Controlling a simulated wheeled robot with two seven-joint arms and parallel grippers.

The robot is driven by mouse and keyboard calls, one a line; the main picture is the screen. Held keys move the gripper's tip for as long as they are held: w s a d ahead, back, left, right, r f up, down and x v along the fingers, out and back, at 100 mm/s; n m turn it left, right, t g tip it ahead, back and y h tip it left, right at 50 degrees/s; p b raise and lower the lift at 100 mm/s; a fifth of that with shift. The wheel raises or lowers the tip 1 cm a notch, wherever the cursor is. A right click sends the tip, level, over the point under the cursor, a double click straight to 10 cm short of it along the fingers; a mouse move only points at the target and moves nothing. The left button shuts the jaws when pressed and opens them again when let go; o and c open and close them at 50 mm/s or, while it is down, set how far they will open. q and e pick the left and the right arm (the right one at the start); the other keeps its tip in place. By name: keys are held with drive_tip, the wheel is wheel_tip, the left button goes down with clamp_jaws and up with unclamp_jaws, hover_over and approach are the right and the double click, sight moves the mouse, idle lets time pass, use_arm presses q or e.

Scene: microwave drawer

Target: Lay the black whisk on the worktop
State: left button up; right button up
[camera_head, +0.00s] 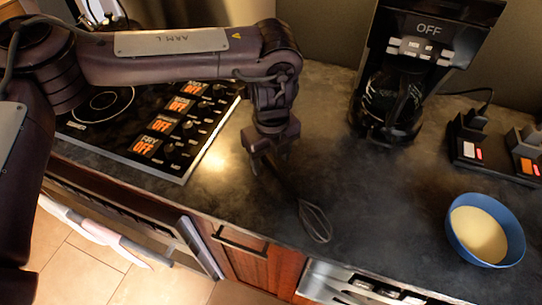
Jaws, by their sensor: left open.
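The black whisk (315,220) is at the front part of the dark worktop (370,190). Its wire loop points toward the front edge, and its handle runs up and left to just below my left gripper. The whisk appears to rest on the worktop, though the far end of the handle is hard to make out against the dark surface. My left gripper (268,166) points down over the handle end with its jaws open. My right gripper is not in view.
A cooktop (150,125) with several "OFF" displays lies to the left. A black coffee maker (405,70) stands at the back. A blue bowl (485,230) with pale contents sits at the right. The worktop between whisk and bowl is clear.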

use_arm(q)
drive_tip(key=o, duration=0.4)
